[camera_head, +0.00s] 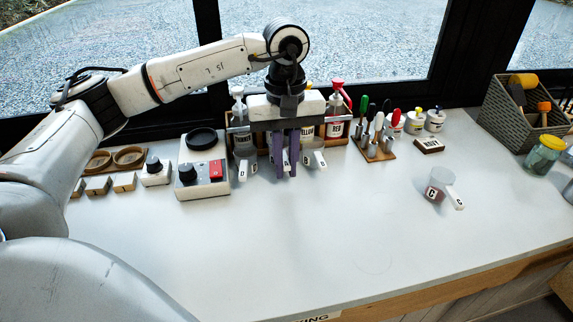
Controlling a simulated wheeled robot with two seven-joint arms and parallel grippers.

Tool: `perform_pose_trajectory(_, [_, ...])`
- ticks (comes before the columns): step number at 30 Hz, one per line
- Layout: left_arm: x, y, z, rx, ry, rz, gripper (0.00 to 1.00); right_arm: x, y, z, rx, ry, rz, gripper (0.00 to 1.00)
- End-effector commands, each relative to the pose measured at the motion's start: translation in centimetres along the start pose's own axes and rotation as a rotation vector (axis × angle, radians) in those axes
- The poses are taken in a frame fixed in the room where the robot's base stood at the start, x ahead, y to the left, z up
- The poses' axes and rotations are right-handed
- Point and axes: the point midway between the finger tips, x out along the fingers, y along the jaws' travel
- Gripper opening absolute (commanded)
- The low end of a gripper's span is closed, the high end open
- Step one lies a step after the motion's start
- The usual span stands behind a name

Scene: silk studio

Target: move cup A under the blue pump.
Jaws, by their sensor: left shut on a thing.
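My left gripper (286,168) points down in front of the pump rack at the back of the counter. Its two purple fingers are shut on a small cup with a pale handle between them; the label there looks like A (285,158), but it is mostly hidden. A pump bottle with a white top (238,100) stands left of the gripper, and one with a red top (336,115) stands right. I cannot see a blue pump; my gripper hides the middle of the rack. My right gripper is not in view.
White-handled cups flank the fingers, one marked B (243,171) on the left. A stirrer (204,170) and a tool stand (376,152) are nearby. A grey basket (505,110) stands far right. The front counter (300,240) is clear.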

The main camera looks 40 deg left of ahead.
Motion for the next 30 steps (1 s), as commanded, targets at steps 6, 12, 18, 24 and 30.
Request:
perform_pose_trajectory(6, [0.0,0.0,0.0,0.0,0.0,0.0,0.0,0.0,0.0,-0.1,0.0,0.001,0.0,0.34])
perform_pose_trajectory(12, [0.3,0.0,0.0,0.0,0.0,0.0,0.0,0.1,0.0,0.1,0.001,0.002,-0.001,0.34])
perform_pose_trajectory(18, [0.7,0.0,0.0,0.0,0.0,0.0,0.0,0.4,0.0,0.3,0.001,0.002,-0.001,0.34])
perform_pose_trajectory(24, [1.1,0.0,0.0,0.0,0.0,0.0,0.0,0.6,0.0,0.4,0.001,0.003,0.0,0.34])
perform_pose_trajectory(30, [1.2,0.0,0.0,0.0,0.0,0.0,0.27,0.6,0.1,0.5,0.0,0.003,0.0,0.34])
